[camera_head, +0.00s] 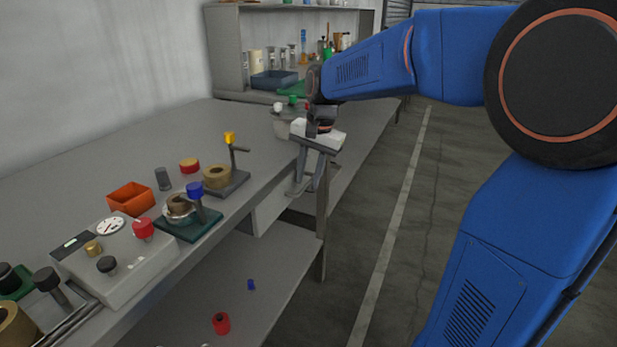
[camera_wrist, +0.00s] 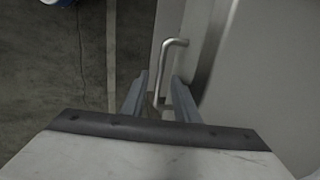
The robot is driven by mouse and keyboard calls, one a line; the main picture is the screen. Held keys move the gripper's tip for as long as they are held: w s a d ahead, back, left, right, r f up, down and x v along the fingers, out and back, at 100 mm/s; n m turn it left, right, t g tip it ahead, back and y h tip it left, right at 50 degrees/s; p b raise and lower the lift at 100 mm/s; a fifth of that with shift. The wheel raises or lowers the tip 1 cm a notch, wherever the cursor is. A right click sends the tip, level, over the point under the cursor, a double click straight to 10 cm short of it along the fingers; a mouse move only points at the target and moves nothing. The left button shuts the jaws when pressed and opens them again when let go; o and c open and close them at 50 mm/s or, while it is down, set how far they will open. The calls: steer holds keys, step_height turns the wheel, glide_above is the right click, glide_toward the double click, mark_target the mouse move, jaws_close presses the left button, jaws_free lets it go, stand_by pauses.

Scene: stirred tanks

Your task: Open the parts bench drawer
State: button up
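The parts bench drawer (camera_head: 271,208) is a light grey front under the bench top in the head view. Its bent metal bar handle (camera_wrist: 168,62) shows in the wrist view, standing off a pale grey panel (camera_wrist: 203,30). My gripper (camera_head: 308,186) points down beside the drawer at the bench's front edge. In the wrist view, my gripper (camera_wrist: 160,80) has its two fingers apart, with the handle in the gap between them. I see no clear contact between the fingers and the handle. I cannot tell whether the drawer is fully shut.
The bench top (camera_head: 135,160) carries a grey control box (camera_head: 122,262), an orange bin (camera_head: 131,198) and several small fixtures. Open floor (camera_head: 400,220) lies right of the bench.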

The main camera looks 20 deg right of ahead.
steer(key=shift+f, duration=0.2)
steer(key=shift+c, duration=0.3)
jaws_close()
steer(key=s+d, duration=1.5)
steer(key=shift+o, duration=0.3)
jaws_free()
step_height(320, 180, up, 17)
steer(key=s+d, duration=0.2)
steer(key=shift+s+d, duration=0.15)
steer(key=shift+d, duration=0.05)
steer(key=shift+r, duration=0.1)
stand_by(0.3)
